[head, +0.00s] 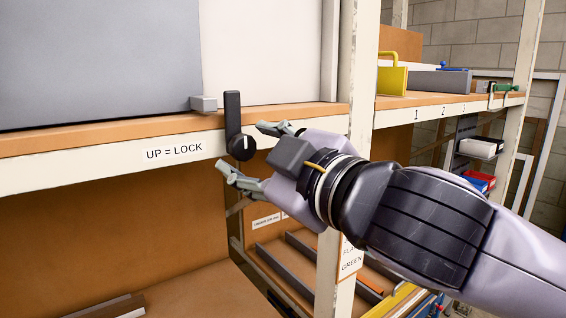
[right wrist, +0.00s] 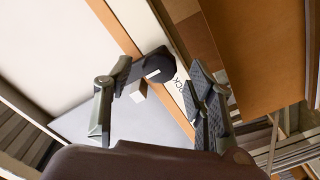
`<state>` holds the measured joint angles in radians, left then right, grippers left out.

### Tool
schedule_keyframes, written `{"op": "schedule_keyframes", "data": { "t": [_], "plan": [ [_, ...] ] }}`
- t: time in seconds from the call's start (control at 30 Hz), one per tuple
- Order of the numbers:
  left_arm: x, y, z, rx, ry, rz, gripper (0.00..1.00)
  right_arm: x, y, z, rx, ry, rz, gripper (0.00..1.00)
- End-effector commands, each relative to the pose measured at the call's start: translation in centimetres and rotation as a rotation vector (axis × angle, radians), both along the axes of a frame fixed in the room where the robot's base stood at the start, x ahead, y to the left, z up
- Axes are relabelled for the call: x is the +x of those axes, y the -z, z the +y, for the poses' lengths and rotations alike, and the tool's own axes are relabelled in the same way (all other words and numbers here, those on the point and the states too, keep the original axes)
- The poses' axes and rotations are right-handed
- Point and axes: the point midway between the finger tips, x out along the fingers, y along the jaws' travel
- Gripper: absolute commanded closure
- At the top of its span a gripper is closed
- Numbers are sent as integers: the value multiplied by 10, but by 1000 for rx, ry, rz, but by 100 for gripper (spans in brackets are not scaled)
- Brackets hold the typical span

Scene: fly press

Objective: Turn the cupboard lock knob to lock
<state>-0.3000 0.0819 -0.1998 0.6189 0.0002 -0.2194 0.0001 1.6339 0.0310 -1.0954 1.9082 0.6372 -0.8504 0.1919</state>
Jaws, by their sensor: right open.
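The black lock knob (head: 241,147) is round, with a short white mark that looks near upright. It sits on the cream shelf edge, right of the "UP = LOCK" label (head: 174,151). A black bar (head: 232,108) stands upright above it, in front of the pale door panel. My right gripper (head: 239,146) is open, one finger above right and one below left of the knob. In the right wrist view, the knob (right wrist: 158,68) lies between the spread fingers (right wrist: 160,75); I see a gap on both sides. My left gripper is not in view.
A small grey block (head: 203,104) sits left of the bar, by the grey panel (head: 100,60). A cream upright post (head: 361,80) stands close right of my gripper. Below are an open shelf bay and dark rails (head: 285,272). A yellow-handled item (head: 393,80) stands on the right shelf.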

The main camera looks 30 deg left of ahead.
Motion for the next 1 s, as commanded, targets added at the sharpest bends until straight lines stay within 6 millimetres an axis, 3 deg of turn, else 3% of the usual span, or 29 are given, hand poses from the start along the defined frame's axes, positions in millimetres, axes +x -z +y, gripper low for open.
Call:
{"op": "schedule_keyframes", "data": {
  "t": [0.2, 0.4, 1.0],
  "plan": [
    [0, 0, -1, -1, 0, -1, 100, -18, 0, -45, 1, 1, -1, 50],
    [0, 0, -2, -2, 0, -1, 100, -29, 0, -70, 1, 1, -1, 50],
    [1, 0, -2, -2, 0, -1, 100, -32, 0, -77, 0, -1, -1, 50]
  ]
}}
